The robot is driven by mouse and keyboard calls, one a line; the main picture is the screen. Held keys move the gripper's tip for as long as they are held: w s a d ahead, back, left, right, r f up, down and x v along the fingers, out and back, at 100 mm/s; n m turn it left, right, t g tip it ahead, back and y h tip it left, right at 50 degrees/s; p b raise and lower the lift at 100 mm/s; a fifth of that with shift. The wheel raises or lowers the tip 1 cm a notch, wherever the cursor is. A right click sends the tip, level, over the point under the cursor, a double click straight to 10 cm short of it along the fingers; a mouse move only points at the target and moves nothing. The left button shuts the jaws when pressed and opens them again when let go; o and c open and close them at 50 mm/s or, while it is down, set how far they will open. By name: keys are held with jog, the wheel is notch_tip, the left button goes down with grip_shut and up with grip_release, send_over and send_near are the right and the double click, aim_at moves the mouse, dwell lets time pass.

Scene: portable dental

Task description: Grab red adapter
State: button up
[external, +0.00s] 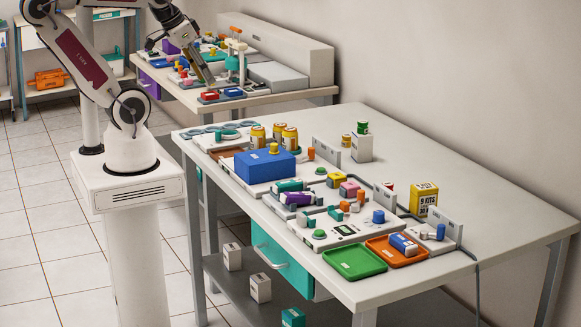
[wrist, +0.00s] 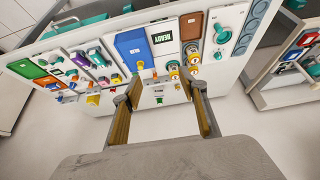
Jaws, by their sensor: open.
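A small red piece with a pale label (external: 209,96) sits at the near edge of the back bench, beside a blue piece (external: 232,92); it looks like the red adapter, though it is too small to be sure. A red piece also shows at the right edge of the wrist view (wrist: 308,39). My gripper (external: 208,80) points downward and appears in front of the back bench, just above the red piece in the picture; its true distance is unclear. In the wrist view its two tan-lined fingers (wrist: 164,95) stand wide apart with nothing between them.
The front table (external: 480,215) carries a blue box (external: 265,166), yellow jars (external: 289,137), a green tray (external: 355,262), an orange tray (external: 397,251) and many small connectors. Its right side is mostly bare. A grey-white raised block (external: 278,76) stands on the back bench.

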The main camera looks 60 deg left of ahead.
jog(key=w+a+r+m+t+y, duration=0.1)
jog(key=w+a+r+m+t, duration=0.15)
jog(key=w+r+m, duration=0.7)
jog(key=w+a+r+m+t+y, duration=0.1)
jog(key=w+r+m+t, duration=0.15)
jog(key=w, duration=1.45)
jog(key=w+d+r+m+t+h, duration=0.1)
jog(key=w+d+m+t+h, duration=0.15)
jog(key=w+d+m, duration=0.4)
jog(key=w+d+m+t+h, duration=0.1)
jog(key=w+d+m+h, duration=0.2)
jog(key=w+m, duration=0.6)
jog(key=w+d+f+m+g+h, duration=0.2)
jog(key=w+d+f+m+h, duration=0.2)
jog(key=d+f+m, duration=0.25)
jog(key=w+d+f+m+g+h, duration=0.3)
jog(key=w+d+f+m, duration=0.1)
jog(key=d+f+m, duration=0.3)
jog(key=s+d+f+m+g+h, duration=0.1)
jog(key=s+d+f+m+g, duration=0.2)
jog(key=s+f+m+g, duration=0.2)
jog(key=s+d+f+m+g+h, duration=0.2)
jog(key=s+d+f+m+g, duration=0.2)
jog(key=f+m, duration=0.5)
notch_tip(320, 180, down, 4)
jog(key=shift+s+f+g, duration=0.15)
jog(key=shift+s+g, duration=0.5)
